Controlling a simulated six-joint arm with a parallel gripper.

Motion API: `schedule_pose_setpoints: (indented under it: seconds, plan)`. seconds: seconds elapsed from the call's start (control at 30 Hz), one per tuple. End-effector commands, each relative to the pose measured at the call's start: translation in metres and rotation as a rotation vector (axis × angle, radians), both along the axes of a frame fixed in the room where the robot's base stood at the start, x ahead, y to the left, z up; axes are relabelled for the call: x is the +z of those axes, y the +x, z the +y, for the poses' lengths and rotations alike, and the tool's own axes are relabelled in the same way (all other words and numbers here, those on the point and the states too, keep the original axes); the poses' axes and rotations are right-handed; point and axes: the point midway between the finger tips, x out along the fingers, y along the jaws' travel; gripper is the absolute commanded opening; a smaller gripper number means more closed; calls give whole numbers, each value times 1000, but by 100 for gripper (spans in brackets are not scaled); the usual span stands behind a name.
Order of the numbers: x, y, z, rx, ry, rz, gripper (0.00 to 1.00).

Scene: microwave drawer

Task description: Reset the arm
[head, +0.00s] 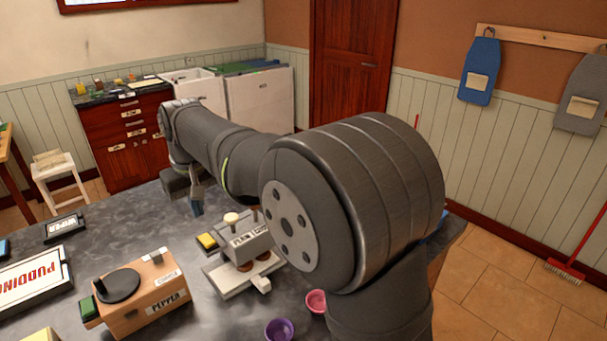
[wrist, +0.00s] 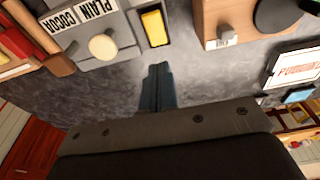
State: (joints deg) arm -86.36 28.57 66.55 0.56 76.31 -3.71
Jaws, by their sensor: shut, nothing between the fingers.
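My gripper (head: 197,207) hangs over the dark stone counter (head: 150,225), beyond the grey box lettered PLAIN and COCOA (head: 245,243) in the head view. In the wrist view my gripper (wrist: 157,68) shows as two blue-grey fingers pressed together, with nothing between them. The fingertips point toward a small yellow block (wrist: 154,27) and are apart from it. My arm reaches across the counter from the right. It hides part of the counter and whatever lies behind it.
A wooden box lettered PEPPER (head: 160,300) stands at the front, with a PUDDING sign (head: 35,283) to its left. A purple bowl (head: 279,330) and a pink bowl (head: 316,301) sit near the arm's base. The counter left of my gripper is mostly clear.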

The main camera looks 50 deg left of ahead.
Motion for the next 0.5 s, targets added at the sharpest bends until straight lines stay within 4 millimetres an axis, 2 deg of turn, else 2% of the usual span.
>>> schedule_pose_setpoints:
  seconds: [0.3,0.5]
  plan:
    - [-46,0,-1,0,-3,0,0]
    - [-60,0,0,0,0,0,0]
